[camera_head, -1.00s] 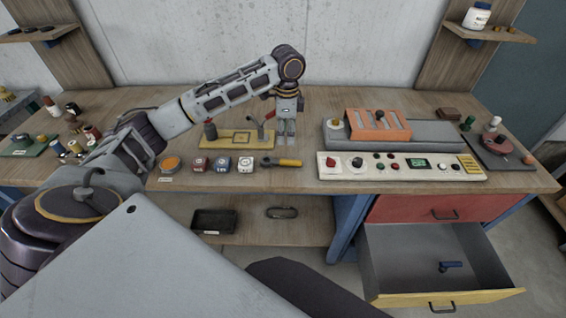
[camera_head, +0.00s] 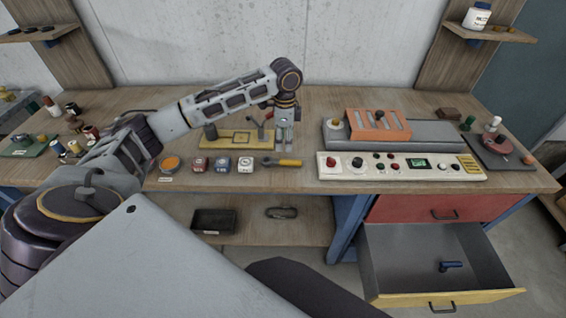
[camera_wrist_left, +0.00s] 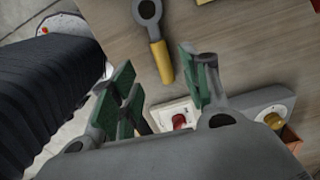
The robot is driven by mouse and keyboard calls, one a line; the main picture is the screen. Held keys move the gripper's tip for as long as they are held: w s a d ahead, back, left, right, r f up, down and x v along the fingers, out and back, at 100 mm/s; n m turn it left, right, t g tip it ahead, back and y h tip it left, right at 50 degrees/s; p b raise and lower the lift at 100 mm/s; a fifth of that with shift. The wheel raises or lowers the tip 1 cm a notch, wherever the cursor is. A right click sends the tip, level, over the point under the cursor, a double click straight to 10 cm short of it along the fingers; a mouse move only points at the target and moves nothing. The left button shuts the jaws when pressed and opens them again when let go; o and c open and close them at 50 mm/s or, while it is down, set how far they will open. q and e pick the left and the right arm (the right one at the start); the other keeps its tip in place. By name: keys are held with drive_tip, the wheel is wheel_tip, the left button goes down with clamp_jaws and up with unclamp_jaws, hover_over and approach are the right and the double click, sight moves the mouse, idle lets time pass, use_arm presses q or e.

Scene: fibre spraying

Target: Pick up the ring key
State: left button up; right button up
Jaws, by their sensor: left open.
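The ring key (camera_head: 288,162) lies flat on the bench top near its front edge. It has a yellow handle and a dark grey ring end, with the ring toward the left in the head view. My left gripper (camera_head: 284,142) points down just behind and above the key. In the left wrist view the ring key (camera_wrist_left: 160,58) lies beyond the open green-padded fingers of my left gripper (camera_wrist_left: 162,88), apart from them. Nothing is between the fingers. My right gripper is not in view.
A white control panel (camera_head: 435,173) with knobs stands right of the key. Small labelled blocks (camera_head: 222,164) sit to its left. A yellow fixture plate (camera_head: 222,143) lies behind. Below are a shelf with a black tray (camera_head: 213,211) and an open drawer (camera_head: 400,275).

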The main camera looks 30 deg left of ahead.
use_arm(q)
hover_over(283, 160)
drive_tip(key=shift+w+d+f, duration=0.1)
drive_tip(key=shift+f, duration=0.95)
drive_tip(key=shift+w+d+f, duration=0.1)
drive_tip(key=shift+f, duration=0.95)
drive_tip(key=shift+f, duration=0.1)
drive_tip(key=shift+s+a+f, duration=0.1)
drive_tip(key=shift+a+f, duration=0.05)
drive_tip(key=shift+f, duration=1.1)
drive_tip(key=shift+s+a+f, duration=0.1)
drive_tip(key=shift+f, duration=1.15)
drive_tip(key=shift+c, duration=0.4)
clamp_jaws()
